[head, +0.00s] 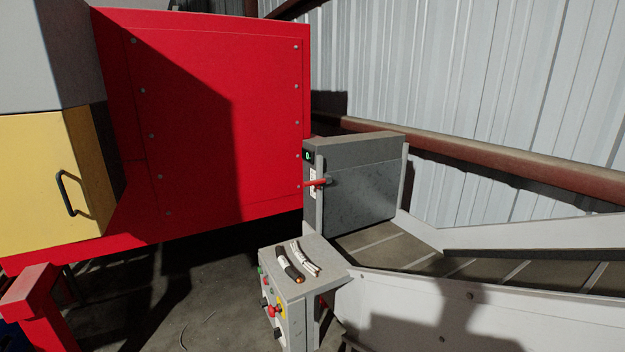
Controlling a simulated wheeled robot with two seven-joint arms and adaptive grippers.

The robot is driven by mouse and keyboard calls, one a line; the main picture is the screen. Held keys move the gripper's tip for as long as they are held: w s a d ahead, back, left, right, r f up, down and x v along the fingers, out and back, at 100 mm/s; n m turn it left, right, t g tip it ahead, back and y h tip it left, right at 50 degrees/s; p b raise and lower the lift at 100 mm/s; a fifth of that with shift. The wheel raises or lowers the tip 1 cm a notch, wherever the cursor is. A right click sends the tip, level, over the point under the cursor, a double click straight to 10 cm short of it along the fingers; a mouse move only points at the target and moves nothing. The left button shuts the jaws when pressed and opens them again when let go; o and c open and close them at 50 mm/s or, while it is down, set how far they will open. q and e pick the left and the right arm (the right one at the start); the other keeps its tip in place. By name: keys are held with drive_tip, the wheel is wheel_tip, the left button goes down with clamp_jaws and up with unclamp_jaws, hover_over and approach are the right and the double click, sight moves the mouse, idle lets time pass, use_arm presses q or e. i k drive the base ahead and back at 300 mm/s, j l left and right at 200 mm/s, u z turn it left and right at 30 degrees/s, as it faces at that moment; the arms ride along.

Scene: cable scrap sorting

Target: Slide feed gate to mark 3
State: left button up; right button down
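The feed gate (362,192) is a grey panel standing across the conveyor, in the middle right of the head view. A red handle (318,182) sticks out at its left side, next to a white scale strip (312,183); the marks are too small to read. A small display (308,156) with a green sign sits above the strip. Neither of my grippers is in view.
A control box (318,255) with buttons and a red knob stands before the gate; two cable pieces (297,262) lie on top. The conveyor (480,268) runs right between grey side walls. A big red machine (210,120) and a yellow cabinet (50,185) fill the left.

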sight(354, 198)
drive_tip(key=i+j+z, duration=0.15)
drive_tip(key=i+j, duration=0.15)
drive_tip(key=i+j+z, duration=0.15)
drive_tip(key=i+j, duration=0.15)
drive_tip(key=j, duration=0.15)
drive_tip(key=i+j+z, duration=0.15)
drive_tip(key=j, duration=0.25)
drive_tip(key=j+z, duration=0.2)
drive_tip(key=j, duration=0.15)
drive_tip(key=i+j+z, duration=0.15)
drive_tip(key=j, duration=0.25)
